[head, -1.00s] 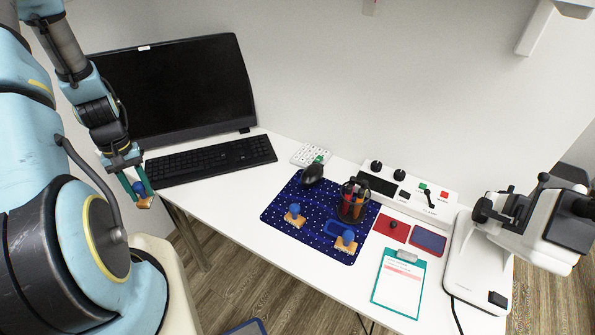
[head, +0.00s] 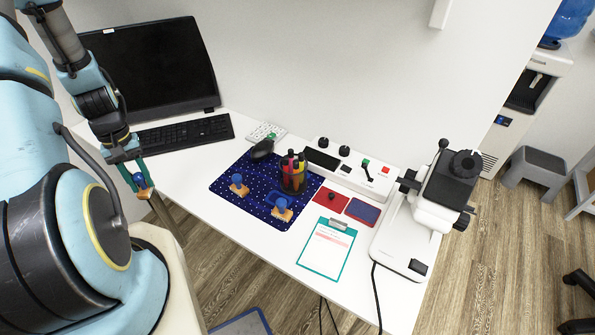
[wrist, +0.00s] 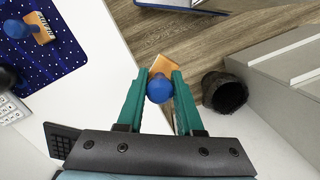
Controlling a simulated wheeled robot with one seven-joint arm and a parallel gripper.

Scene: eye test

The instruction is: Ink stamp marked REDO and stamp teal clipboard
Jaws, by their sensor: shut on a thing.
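My gripper (head: 139,180) is shut on a stamp with a blue knob and wooden base (head: 146,194), off the desk's left front edge. The wrist view shows the held stamp's knob (wrist: 159,89) between the green fingers; its marking cannot be read. Two similar stamps stand on the navy dotted mat, one on the left (head: 238,186) and one nearer the front (head: 282,210). A blue tray-like item sits behind the front one. The teal clipboard (head: 303,262) lies with a white sheet near the front edge. A red pad (head: 325,203) and a blue pad with red edge (head: 362,210) lie behind it.
A pen cup (head: 293,178) stands on the mat (head: 226,201). A control box (head: 350,172) and a microscope (head: 440,200) stand to the right. The keyboard (head: 185,134) and monitor are behind. The desk's left front is clear.

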